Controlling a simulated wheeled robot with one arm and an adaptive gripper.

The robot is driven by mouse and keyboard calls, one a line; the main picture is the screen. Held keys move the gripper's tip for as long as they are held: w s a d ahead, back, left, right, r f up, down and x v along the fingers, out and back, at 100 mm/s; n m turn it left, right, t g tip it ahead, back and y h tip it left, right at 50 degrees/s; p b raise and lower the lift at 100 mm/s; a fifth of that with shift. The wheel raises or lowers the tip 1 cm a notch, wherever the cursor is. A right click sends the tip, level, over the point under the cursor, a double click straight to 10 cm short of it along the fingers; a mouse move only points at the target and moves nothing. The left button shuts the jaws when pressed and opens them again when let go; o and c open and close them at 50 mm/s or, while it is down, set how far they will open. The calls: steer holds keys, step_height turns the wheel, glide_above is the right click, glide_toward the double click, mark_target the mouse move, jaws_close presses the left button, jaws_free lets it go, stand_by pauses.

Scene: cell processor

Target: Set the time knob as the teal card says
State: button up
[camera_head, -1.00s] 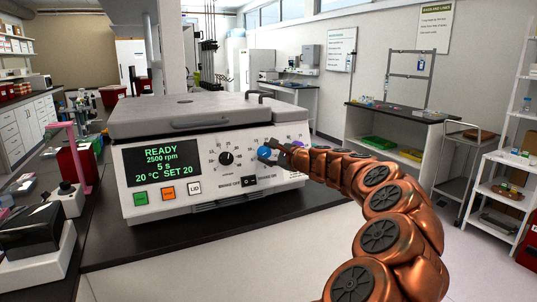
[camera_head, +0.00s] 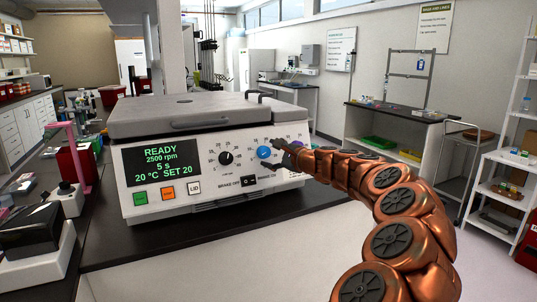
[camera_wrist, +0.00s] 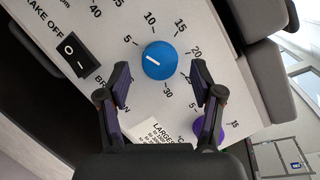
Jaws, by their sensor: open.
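The blue knob (camera_head: 264,153) is on the right of the cell processor's front panel. In the wrist view the blue knob (camera_wrist: 165,63) has a ring of numbers from 5 to 30, and its white mark points up-left, near the 5. The display (camera_head: 161,163) reads READY, 2500 rpm, 5 s, 20 °C SET 20. My gripper (camera_head: 281,153) is open just right of the blue knob. In the wrist view its fingers (camera_wrist: 161,86) stand apart at either side below the knob, apparently clear of it. I cannot make out a teal card.
A black knob (camera_head: 226,158) is left of the blue one. A purple knob (camera_wrist: 207,130) sits close to my right finger in the wrist view. A black brake switch (camera_head: 249,182) is below the dials. A white label (camera_wrist: 160,130) is partly hidden by my gripper.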

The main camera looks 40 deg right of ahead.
steer(key=s+r, duration=0.1)
steer(key=s, duration=0.9)
steer(key=shift+a+r, duration=0.2)
steer(key=shift+a, duration=0.15)
